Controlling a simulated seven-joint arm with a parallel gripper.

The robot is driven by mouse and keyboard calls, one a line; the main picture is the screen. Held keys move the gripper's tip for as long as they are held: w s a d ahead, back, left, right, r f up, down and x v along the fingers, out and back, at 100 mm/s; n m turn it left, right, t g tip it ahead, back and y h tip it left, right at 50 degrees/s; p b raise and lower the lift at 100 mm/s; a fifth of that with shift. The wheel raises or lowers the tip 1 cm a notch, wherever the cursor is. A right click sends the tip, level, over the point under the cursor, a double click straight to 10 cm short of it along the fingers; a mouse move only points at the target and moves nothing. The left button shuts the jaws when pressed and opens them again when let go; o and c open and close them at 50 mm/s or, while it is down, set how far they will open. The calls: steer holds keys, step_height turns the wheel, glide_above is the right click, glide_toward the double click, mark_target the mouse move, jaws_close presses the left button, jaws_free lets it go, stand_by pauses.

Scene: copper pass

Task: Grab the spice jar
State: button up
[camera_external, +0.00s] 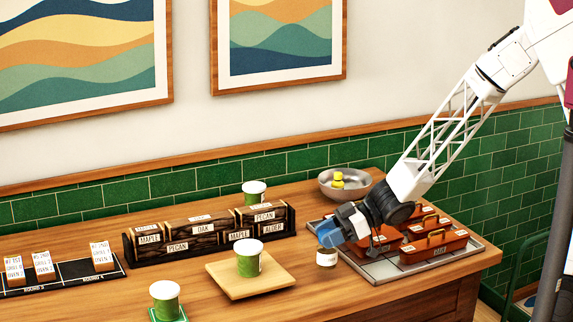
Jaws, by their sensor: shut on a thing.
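The spice jar (327,258) is a small pale jar with a label, just left of the tray's edge in the external view. My gripper (328,241) comes down from the upper right and is shut on the jar's top, with its blue fingers over it. The jar looks upright. Its upper part is hidden by the fingers, and I cannot tell whether it touches the table.
A grey tray (379,271) with several red boxes (433,247) lies to the right. A wooden board (219,268) bears a green cup (249,258). A dark labelled rack (205,236) and a metal bowl (359,190) stand behind. Another green cup (165,299) stands in front.

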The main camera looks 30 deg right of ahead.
steer(key=s+d+r, duration=0.2)
steer(key=s+d, duration=0.9)
steer(key=shift+s, duration=0.25)
steer(key=shift+w, duration=0.15)
stand_by(0.6)
